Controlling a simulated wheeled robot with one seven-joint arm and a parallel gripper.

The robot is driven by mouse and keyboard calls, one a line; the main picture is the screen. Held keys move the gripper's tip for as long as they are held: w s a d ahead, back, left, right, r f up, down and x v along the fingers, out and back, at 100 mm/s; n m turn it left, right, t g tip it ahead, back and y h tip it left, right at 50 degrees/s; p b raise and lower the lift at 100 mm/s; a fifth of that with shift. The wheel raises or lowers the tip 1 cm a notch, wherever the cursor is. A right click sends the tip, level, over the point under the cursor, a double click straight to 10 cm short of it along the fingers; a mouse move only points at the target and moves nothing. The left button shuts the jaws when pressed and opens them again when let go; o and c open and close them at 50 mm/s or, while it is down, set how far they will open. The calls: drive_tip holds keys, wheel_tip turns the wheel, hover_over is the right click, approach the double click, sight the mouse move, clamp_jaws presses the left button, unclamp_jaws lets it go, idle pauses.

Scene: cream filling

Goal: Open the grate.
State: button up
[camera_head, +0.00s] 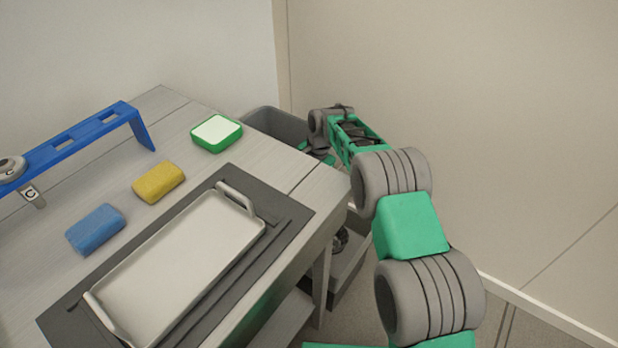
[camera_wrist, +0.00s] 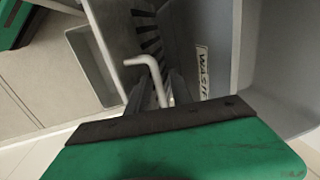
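The grate (camera_wrist: 148,35) shows in the wrist view as a dark slotted panel beside a grey bin wall. A light grey bent handle (camera_wrist: 148,62) runs down between the dark fingers of my gripper (camera_wrist: 160,92). I cannot tell whether the fingers touch the handle; the green and black gripper body covers their bases. In the head view my gripper (camera_head: 318,152) reaches down by the grey bin (camera_head: 277,122) behind the table's far right corner. The grate is not clearly visible there.
A "WASTE" label (camera_wrist: 202,72) is on the bin. The table (camera_head: 165,103) holds a metal tray (camera_head: 180,265), a blue sponge (camera_head: 96,229), a yellow sponge (camera_head: 159,182), a green-and-white box (camera_head: 216,132) and a blue rack (camera_head: 70,147). A wall stands close behind my arm.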

drive_tip(key=shift+o, duration=0.3)
drive_tip(key=shift+w+d+r, duration=0.1)
drive_tip(key=shift+w+d, duration=0.05)
drive_tip(key=shift+r, duration=0.35)
wheel_tip(320, 180, up, 7)
drive_tip(key=d+p, duration=0.1)
drive_tip(key=shift+s+d, duration=0.2)
drive_tip(key=shift+s, duration=0.2)
